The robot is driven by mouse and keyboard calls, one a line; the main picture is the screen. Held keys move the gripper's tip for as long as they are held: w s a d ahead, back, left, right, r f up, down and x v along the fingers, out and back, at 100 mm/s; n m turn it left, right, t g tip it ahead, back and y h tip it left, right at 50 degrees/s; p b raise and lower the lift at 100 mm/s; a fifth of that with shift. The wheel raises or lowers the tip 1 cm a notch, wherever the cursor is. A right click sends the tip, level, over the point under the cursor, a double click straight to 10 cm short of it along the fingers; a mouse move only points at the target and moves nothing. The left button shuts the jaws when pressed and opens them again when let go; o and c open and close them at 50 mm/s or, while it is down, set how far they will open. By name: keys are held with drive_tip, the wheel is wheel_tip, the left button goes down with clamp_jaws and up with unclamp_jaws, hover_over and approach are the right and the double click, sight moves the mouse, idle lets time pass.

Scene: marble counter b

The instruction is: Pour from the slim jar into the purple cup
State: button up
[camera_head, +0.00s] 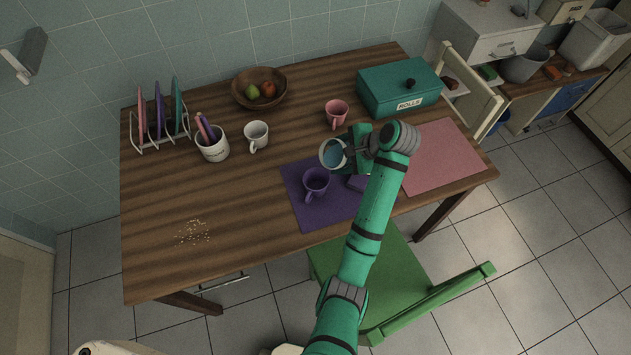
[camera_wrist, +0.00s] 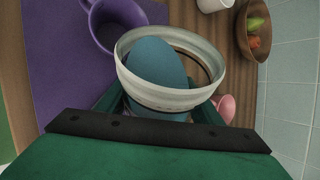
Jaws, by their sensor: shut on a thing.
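The purple cup (camera_head: 316,182) stands upright on the purple mat (camera_head: 296,206), its handle toward the front. It also shows in the wrist view (camera_wrist: 113,24), up and left of the jar. My gripper (camera_head: 354,151) is shut on the slim jar (camera_head: 331,153) and holds it tilted, its mouth facing left and toward the head camera. The jar's pale rim and blue contents show in the wrist view (camera_wrist: 158,66). The jar's mouth is above and to the right of the purple cup, apart from it in the picture. I see no stream leaving the jar. My fingers hide the jar's lower part.
A pink cup (camera_head: 336,112) and a teal rolls box (camera_head: 384,93) stand behind my gripper. A white mug (camera_head: 256,135), a utensil pot (camera_head: 212,147) and a fruit bowl (camera_head: 259,101) stand left. Crumbs (camera_head: 193,233) lie front left. A pink mat (camera_head: 440,155) is right.

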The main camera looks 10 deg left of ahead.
drive_tip(key=shift+w, duration=0.15)
idle(0.5)
drive_tip(key=shift+d, duration=0.1)
drive_tip(key=shift+d+p, duration=0.2)
drive_tip(key=shift+p, duration=0.1)
drive_tip(key=shift+a+h, duration=0.1)
drive_tip(key=shift+h, duration=0.2)
drive_tip(key=shift+a, duration=0.1)
drive_tip(key=shift+w+f+t, duration=0.1)
drive_tip(key=shift+w+t, duration=0.05)
drive_tip(key=shift+t, duration=0.15)
